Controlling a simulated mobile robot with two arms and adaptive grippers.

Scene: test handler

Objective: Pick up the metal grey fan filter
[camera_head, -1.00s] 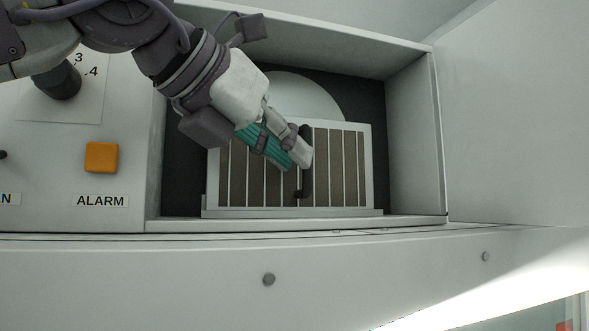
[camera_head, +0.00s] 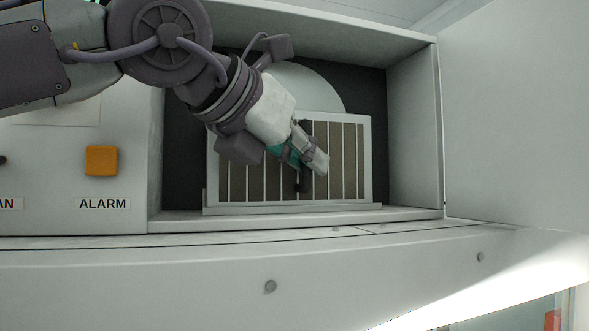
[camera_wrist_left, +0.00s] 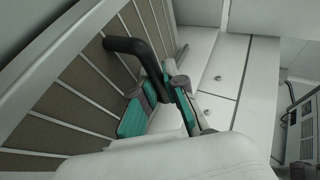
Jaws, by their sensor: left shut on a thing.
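The metal grey fan filter (camera_head: 350,165) is a slatted panel with a light frame, standing in the recess. A black handle (camera_head: 304,186) runs down its middle. In the wrist view, the filter (camera_wrist_left: 65,100) fills the left side and the handle (camera_wrist_left: 128,46) sticks out towards my fingers. My left gripper (camera_head: 308,160), with teal finger pads, is shut on the handle; its fingers hide part of it. It also shows in the wrist view (camera_wrist_left: 165,95). My right gripper is not in view.
The recess has a light side wall (camera_head: 412,135) on the right and a low front ledge (camera_head: 290,222). A pale disc (camera_head: 305,88) lies behind the filter. An orange ALARM button (camera_head: 101,160) is on the left panel.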

